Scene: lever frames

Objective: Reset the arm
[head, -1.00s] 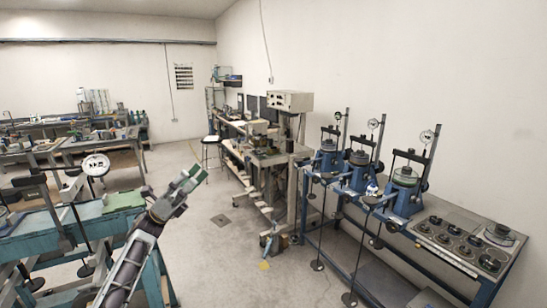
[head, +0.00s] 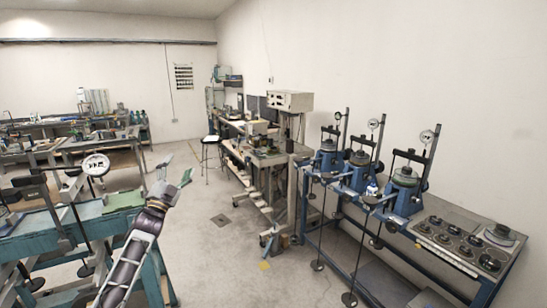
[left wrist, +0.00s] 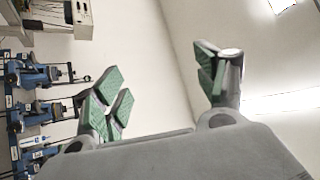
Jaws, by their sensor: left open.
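My left arm comes in from the lower left in the head view. Its gripper (head: 174,172) is raised over the floor beside the teal bench, with its fingers spread apart and nothing between them. In the left wrist view the same gripper (left wrist: 165,88) shows green-padded fingers standing well apart, with only bare wall between them. My right gripper is in neither view.
A teal bench (head: 40,240) with lever frames stands close on the left, beside my left arm. A blue rack (head: 330,220) with several lever devices runs along the right wall. A stool (head: 211,140) stands farther back. The middle floor (head: 215,250) is mostly clear.

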